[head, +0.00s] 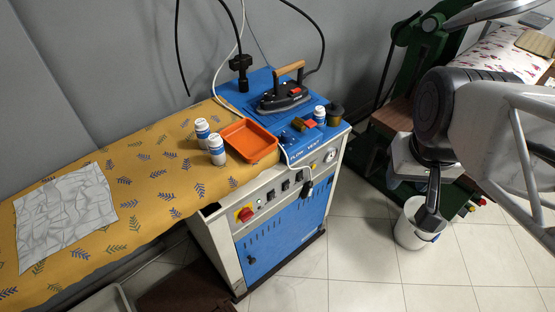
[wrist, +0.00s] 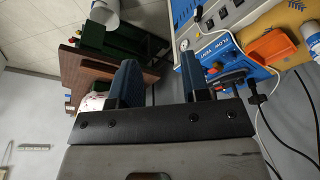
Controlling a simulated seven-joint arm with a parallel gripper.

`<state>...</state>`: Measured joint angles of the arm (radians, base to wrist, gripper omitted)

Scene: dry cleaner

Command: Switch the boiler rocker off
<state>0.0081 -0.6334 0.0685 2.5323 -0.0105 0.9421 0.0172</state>
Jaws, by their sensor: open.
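The boiler unit (head: 285,235) is a white and blue cabinet in the middle of the head view. Its sloped front strip carries several small dark rocker switches (head: 285,185), a red and yellow knob (head: 244,214) and a round gauge (head: 330,156). The rockers are too small to tell their positions or labels. Part of the strip (wrist: 212,24) also shows at the top right of the wrist view. My gripper (wrist: 160,75) is open and empty, with two dark fingers apart. In the head view it hangs at the right, well away from the panel.
A cable hangs before the panel's right part. A white bin (head: 408,236) stands on the floor at right. The tiled floor before the cabinet is clear.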

